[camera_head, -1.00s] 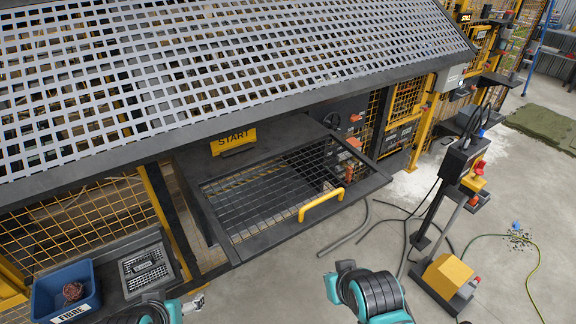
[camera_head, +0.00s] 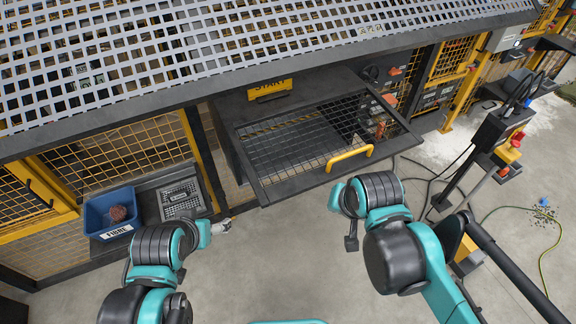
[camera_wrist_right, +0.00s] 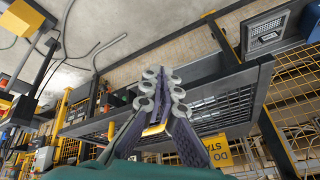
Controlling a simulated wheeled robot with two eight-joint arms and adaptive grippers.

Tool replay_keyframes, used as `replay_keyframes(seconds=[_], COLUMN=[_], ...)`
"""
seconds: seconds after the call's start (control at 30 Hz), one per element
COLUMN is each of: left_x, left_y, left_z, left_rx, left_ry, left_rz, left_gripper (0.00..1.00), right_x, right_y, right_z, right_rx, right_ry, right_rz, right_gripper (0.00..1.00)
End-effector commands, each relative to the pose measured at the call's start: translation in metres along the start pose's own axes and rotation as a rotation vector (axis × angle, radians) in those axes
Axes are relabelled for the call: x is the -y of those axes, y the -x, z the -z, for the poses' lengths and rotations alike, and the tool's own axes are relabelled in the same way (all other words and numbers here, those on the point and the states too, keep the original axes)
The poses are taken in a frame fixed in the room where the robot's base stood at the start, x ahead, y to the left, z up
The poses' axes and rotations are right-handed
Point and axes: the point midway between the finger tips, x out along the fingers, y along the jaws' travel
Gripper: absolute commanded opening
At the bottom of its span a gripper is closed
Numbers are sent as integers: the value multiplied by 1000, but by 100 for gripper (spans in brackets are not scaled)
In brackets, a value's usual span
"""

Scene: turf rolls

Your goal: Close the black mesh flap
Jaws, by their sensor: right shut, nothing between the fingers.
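The black mesh flap (camera_head: 300,140) sticks out from the front of the machine, open and roughly level, with its yellow handle (camera_head: 350,158) on the near edge. In the right wrist view the flap's mesh (camera_wrist_right: 228,108) shows beyond my fingers, and a yellow bar, apparently the handle (camera_wrist_right: 155,129), is partly covered by them. My right gripper (camera_wrist_right: 165,84) is shut and empty. In the head view its fingers are mostly hidden by my right wrist, just below and right of the handle. My left gripper (camera_head: 222,227) is left of the flap, near the floor; its jaw opening is too small to judge.
A yellow START sign (camera_head: 269,90) sits behind the flap. A blue FIBRE bin (camera_head: 112,212) and a grey mesh-topped box (camera_head: 181,199) are at left. A control post (camera_head: 490,135) and hoses (camera_head: 425,180) are at right. Bare floor lies in front.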

Motion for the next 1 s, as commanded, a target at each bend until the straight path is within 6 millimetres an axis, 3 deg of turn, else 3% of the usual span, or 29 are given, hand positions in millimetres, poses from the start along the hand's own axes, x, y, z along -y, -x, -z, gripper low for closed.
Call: replay_keyframes(seconds=[0.03, 0.1, 0.3, 0.4, 0.5, 0.67, 1.0], left_x=[0, 0, 0, 0, 0, 0, 0], left_y=[29, 49, 90, 101, 105, 102, 90], left_z=[21, 35, 65, 72, 75, 73, 64], left_rx=[0, 0, 0, 0, 0, 0, 0], left_ry=[0, 0, 0, 0, 0, 0, 0], left_rz=[0, 0, 0, 0, 0, 0, 0], left_gripper=[78, 78, 78, 78, 78, 78, 78], right_x=[29, 60, 134, 155, 165, 166, 155], right_y=[31, 50, 85, 92, 94, 82, 20], right_z=[19, 30, 43, 43, 42, 37, 13], right_rx=[54, 125, 249, 268, 274, 275, 274], right_ry=[-95, -254, -631, -749, -814, -839, -838], right_rz=[-8, -40, -191, -255, -292, -305, -303], right_gripper=[0, 0, 0, 0, 0, 0, 0])
